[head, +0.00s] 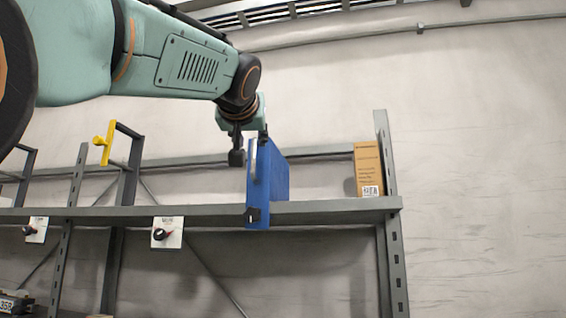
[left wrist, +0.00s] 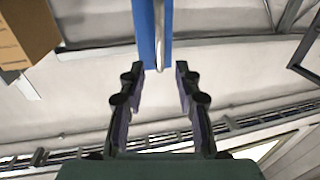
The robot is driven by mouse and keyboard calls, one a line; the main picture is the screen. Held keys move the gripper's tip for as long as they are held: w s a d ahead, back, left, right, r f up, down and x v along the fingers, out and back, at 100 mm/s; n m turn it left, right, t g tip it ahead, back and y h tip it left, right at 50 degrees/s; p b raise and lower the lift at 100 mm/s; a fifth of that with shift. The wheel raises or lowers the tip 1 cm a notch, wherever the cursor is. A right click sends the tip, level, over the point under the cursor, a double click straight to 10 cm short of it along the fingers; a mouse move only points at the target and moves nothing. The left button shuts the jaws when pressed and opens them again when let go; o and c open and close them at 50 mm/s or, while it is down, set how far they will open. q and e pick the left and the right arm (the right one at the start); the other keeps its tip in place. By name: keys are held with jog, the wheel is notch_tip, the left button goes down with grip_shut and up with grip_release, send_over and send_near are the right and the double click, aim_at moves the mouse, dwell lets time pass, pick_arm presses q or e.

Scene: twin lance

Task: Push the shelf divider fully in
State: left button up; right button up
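The blue shelf divider (head: 279,178) stands upright on the grey shelf (head: 330,207). Its front end overhangs the shelf's front edge, with a small black piece low on it. My left gripper (head: 249,147) is at the divider's upper front end, with a finger on either side in the picture. In the left wrist view the gripper (left wrist: 160,69) is open, and the end of the blue divider (left wrist: 146,35) with its pale strip lies between the fingertips, with gaps on both sides. I cannot tell whether anything touches. My right gripper is not in view.
A brown carton (head: 368,168) stands at the shelf's right end by the upright post (head: 391,215). A yellow-handled dark frame (head: 105,143) stands left. White plates with dark knobs (head: 167,233) are on the shelf front. The shelf between divider and carton is clear.

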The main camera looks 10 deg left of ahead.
aim_at(253, 149)
pick_arm(q)
jog(key=w, duration=0.1)
jog(key=w+p, duration=0.2)
jog(key=w, duration=0.1)
jog(key=shift+w+a+f, duration=0.1)
jog(key=shift+a+f, duration=0.05)
jog(key=shift+a, duration=0.2)
jog(key=shift+d, duration=0.3)
jog(key=shift+w+a, duration=0.2)
jog(key=shift+a, duration=0.4)
jog(key=shift+w+a+f, duration=0.1)
jog(key=shift+w, duration=0.05)
jog(key=shift+c, duration=1.4)
jog(key=shift+d, duration=0.6)
grip_shut()
jog(key=shift+a, duration=0.35)
